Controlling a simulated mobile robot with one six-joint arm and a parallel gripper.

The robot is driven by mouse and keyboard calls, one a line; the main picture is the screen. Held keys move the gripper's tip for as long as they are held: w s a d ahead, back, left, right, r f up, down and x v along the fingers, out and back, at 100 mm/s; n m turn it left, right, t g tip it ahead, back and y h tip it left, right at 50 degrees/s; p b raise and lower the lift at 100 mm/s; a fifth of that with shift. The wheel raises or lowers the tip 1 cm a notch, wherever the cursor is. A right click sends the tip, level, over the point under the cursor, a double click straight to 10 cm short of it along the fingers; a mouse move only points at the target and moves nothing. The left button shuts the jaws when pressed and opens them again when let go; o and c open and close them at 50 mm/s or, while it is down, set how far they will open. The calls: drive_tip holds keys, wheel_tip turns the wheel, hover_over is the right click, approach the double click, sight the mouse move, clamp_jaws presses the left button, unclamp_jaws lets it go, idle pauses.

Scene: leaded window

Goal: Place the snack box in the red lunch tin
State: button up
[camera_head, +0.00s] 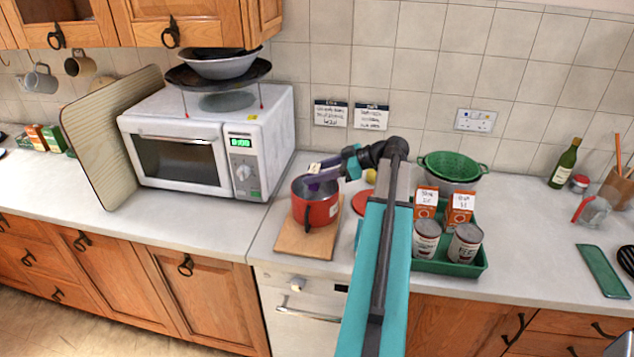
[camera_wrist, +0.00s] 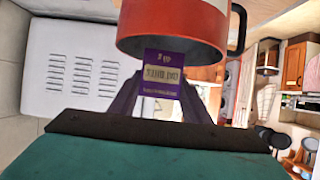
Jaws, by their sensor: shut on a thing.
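The red lunch tin (camera_head: 316,212), round with a dark inside and a small dark side handle, stands on a wooden board on the counter. Its red and white wall and dark rim fill the top of the wrist view (camera_wrist: 175,22). My gripper (camera_head: 322,180) is at the tin's open top. It is shut on the snack box (camera_wrist: 161,74), a small purple box with a pale label, held between the two fingers. The box overlaps the tin's rim in the wrist view; I cannot tell how far it is inside the opening.
The wooden board (camera_head: 289,240) lies near the counter's front edge. A white microwave (camera_head: 205,145) stands left. Right of my arm, a green tray (camera_head: 455,268) holds cans and cartons; a green colander (camera_head: 452,165) stands behind. A red round thing (camera_head: 360,203) is partly hidden by my arm.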

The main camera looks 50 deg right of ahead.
sight(316, 184)
drive_tip(key=shift+f, duration=0.15)
drive_tip(key=shift+f+p, duration=0.7)
drive_tip(key=shift+f, duration=1)
drive_tip(key=shift+f+b, duration=0.65)
drive_tip(key=shift+b, duration=0.3)
drive_tip(key=o, duration=1)
drive_tip(key=shift+r+p, duration=0.3)
drive_tip(key=shift+p, duration=0.1)
